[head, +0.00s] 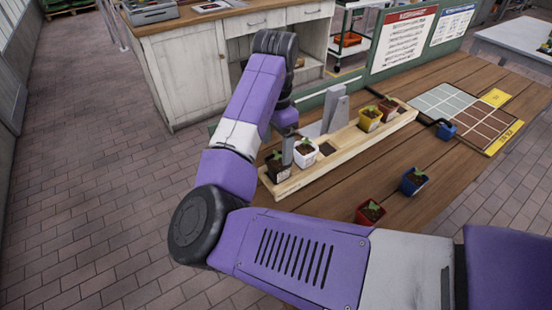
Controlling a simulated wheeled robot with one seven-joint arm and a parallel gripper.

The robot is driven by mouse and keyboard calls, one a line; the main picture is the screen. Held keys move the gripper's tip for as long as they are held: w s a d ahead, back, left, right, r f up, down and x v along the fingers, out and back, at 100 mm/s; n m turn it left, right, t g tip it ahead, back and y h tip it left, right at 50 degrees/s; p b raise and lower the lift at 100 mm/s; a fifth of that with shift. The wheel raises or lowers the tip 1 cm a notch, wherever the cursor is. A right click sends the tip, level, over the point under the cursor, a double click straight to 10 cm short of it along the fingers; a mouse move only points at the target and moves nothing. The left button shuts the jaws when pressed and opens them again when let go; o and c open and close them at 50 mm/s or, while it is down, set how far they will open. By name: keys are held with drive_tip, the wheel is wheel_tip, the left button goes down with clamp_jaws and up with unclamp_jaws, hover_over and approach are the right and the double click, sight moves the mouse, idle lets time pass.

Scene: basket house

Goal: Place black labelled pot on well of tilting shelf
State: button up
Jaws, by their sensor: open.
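A black pot (278,170) with a small seedling is at the left end of the long wooden tilting shelf (345,149). Its label cannot be made out. My gripper (287,153) is open and points down right at this pot, its fingers partly hiding the plant. I cannot tell whether the fingers touch the pot, or whether the pot sits fully down in its well. A white pot (305,154) stands just to the right. A dark empty well (326,148) shows after it. A yellow pot (370,120) and a reddish-brown pot (388,108) stand towards the right end.
A blue pot (413,182) and a red pot (370,213) stand on the wooden table (460,98) in front of the shelf. A grey upright bracket (337,110) rises behind the shelf.

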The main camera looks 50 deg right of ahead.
sight(276, 162)
drive_tip(key=shift+r, duration=2.4)
